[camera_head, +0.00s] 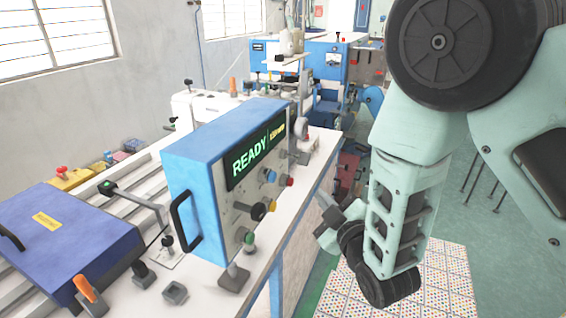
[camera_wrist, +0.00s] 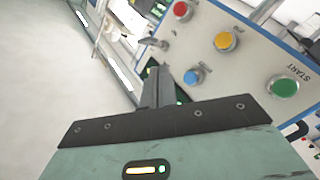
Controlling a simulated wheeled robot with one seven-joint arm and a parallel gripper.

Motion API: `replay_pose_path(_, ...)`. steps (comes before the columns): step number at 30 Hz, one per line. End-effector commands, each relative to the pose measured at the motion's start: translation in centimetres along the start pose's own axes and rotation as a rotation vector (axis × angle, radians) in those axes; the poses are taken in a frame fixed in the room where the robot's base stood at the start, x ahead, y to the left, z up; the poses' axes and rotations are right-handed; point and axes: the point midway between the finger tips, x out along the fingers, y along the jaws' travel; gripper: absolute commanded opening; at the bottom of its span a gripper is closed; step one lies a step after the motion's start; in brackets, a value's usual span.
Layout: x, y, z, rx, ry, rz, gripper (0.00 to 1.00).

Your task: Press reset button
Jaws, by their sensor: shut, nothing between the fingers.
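A blue control box (camera_head: 205,135) with a light front panel stands on the bench in the head view. The wrist view shows a blue button (camera_wrist: 193,76), yellow button (camera_wrist: 225,41), red button (camera_wrist: 182,10) and green START button (camera_wrist: 286,87). The other labels are too small to read, so I cannot tell which is reset. My gripper (camera_head: 322,205) is shut and empty, right of the panel. Its fingers (camera_wrist: 157,78) appear beside the blue button in the wrist view.
The box's display (camera_head: 256,151) reads READY. A black handle (camera_head: 186,222) is on its side. A dark blue case (camera_head: 65,235) lies at left. Blue machines (camera_head: 330,62) stand behind. Open floor with a dotted mat (camera_head: 440,285) lies right of the bench.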

Motion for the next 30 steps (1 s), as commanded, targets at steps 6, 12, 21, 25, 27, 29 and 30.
replay_pose_path(6,-0.2,1.0,-0.9,-0.070,0.071,0.059,0.00)
replay_pose_path(12,-0.3,1.0,-0.9,-0.076,0.077,0.065,0.00)
replay_pose_path(21,0.1,0.8,-1.3,-0.075,0.078,0.064,0.00)
replay_pose_path(25,1.0,0.2,-2.0,-0.074,0.078,0.063,0.00)
replay_pose_path(27,1.6,-0.3,-2.5,-0.073,0.079,0.063,0.00)
replay_pose_path(29,2.3,-0.7,-3.0,-0.073,0.078,0.064,0.00)
replay_pose_path(30,2.7,-1.0,-3.3,-0.074,0.079,0.065,0.00)
